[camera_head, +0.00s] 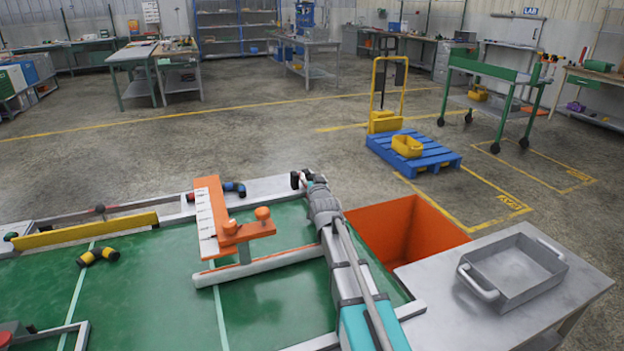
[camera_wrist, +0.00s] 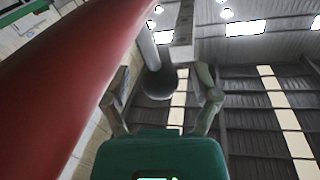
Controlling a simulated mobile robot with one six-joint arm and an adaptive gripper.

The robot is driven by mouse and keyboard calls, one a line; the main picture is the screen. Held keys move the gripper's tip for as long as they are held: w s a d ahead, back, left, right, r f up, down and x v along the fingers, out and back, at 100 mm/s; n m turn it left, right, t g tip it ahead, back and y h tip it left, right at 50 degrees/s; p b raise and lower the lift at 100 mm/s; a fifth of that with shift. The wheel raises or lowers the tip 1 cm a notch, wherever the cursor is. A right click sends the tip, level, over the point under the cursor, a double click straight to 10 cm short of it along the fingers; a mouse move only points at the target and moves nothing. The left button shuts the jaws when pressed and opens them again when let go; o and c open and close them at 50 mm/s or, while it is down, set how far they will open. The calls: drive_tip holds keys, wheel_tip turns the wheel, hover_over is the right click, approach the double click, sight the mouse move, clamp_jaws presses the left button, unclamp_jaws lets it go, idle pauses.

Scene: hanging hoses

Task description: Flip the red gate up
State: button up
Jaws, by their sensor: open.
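A long red bar (camera_wrist: 70,85), which looks like the red gate, crosses the left of the wrist view diagonally, very close to the camera. A dark round knob (camera_wrist: 158,83) on a light rod shows between the fingers of my gripper (camera_wrist: 165,95). The fingers are open; I cannot tell whether they touch the knob. In the head view my gripper (camera_head: 301,180) is at the back edge of the green table, right of an orange-red plate (camera_head: 209,184) with a white marked strip. My arm hides part of this area, and I cannot tell whether plate and bar are one thing.
A yellow gate (camera_head: 90,231) lies along the table's back left edge. An orange lever with a round knob (camera_head: 262,213) stands left of my arm. An orange bin (camera_head: 405,235) and a grey tray (camera_head: 513,272) are to the right. Small coloured fittings (camera_head: 98,256) lie on the table.

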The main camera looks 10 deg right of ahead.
clamp_jaws()
drive_tip(key=shift+w+r+p, duration=0.1)
drive_tip(key=shift+r+p, duration=0.15)
drive_tip(key=shift+p, duration=0.1)
